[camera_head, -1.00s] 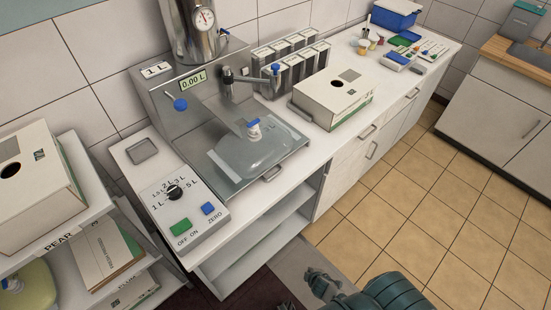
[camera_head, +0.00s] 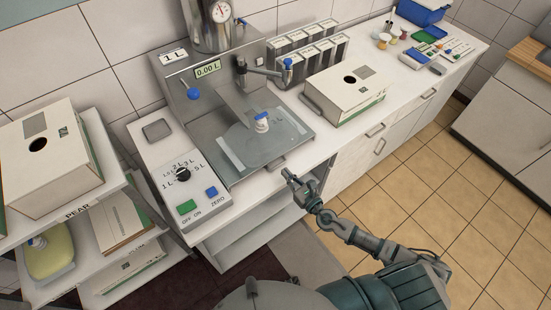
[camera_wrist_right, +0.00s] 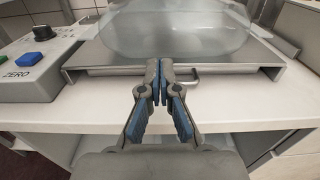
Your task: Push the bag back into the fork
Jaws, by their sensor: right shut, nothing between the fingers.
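The clear bag (camera_head: 257,142) with a white spout and blue cap (camera_head: 261,117) lies on the steel tray (camera_head: 228,174) of the filling machine. The bag's lower part also shows in the wrist view (camera_wrist_right: 180,32), behind the tray's front edge. A slanted metal piece (camera_head: 232,98) reaches toward the spout from the machine's back; I cannot tell whether this is the fork or whether it touches the spout. My right gripper (camera_head: 287,174) is shut and empty, in front of the tray near its handle. In the wrist view its fingertips (camera_wrist_right: 160,70) point at the bag, apart from it. My left gripper is not in view.
A control box (camera_head: 182,172) with a dial and buttons stands left of the tray. A white carton (camera_head: 345,98) stands to the right, with several grey holders (camera_head: 305,52) behind. A shelf rack (camera_head: 85,210) with cartons is at the left. The tiled floor at right is clear.

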